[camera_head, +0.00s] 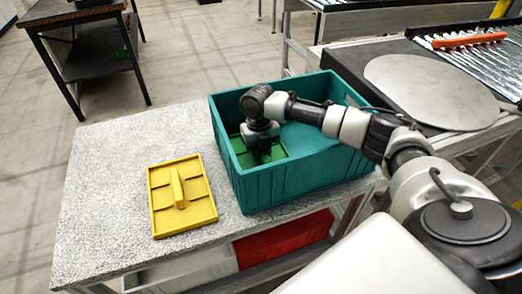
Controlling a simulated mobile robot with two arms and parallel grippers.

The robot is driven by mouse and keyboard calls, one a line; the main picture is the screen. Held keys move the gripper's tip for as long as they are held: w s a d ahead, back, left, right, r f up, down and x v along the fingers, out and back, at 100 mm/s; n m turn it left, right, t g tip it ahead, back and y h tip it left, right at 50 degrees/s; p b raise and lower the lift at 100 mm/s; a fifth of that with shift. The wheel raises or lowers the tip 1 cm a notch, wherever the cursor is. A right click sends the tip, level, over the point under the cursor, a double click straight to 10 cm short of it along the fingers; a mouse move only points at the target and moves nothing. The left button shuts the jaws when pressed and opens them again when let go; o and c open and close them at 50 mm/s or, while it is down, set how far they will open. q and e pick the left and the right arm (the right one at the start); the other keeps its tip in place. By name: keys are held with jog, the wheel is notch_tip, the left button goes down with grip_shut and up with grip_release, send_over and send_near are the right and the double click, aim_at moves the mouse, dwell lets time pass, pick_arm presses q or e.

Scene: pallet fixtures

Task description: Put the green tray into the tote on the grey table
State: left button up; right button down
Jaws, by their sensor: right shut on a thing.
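A teal tote (287,191) stands on the right part of the grey table (108,172). The green tray (236,150) is inside the tote, near its left end, and seems to lie at or close to the floor. My right arm reaches over the tote's right wall. My right gripper (262,154) points down inside the tote and is shut on the green tray. The gripper and wrist hide the tray's middle, and the tote's near wall hides part of its near side. My left gripper is not in view.
A yellow tray (198,207) with an upright handle lies on the table left of the tote. A conveyor with metal rollers (480,62) and a round grey plate (430,91) are at the right. Red and white bins (283,240) sit under the table. The table's left part is clear.

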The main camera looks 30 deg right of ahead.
jog(key=c, duration=1)
grip_release()
jog(key=shift+o, duration=0.2)
jog(key=shift+r, duration=0.15)
notch_tip(320, 180, up, 12)
jog(key=w, duration=0.1)
jog(key=shift+w+d+b, duration=0.15)
jog(key=shift+w+b, duration=0.05)
jog(key=shift+b, duration=0.2)
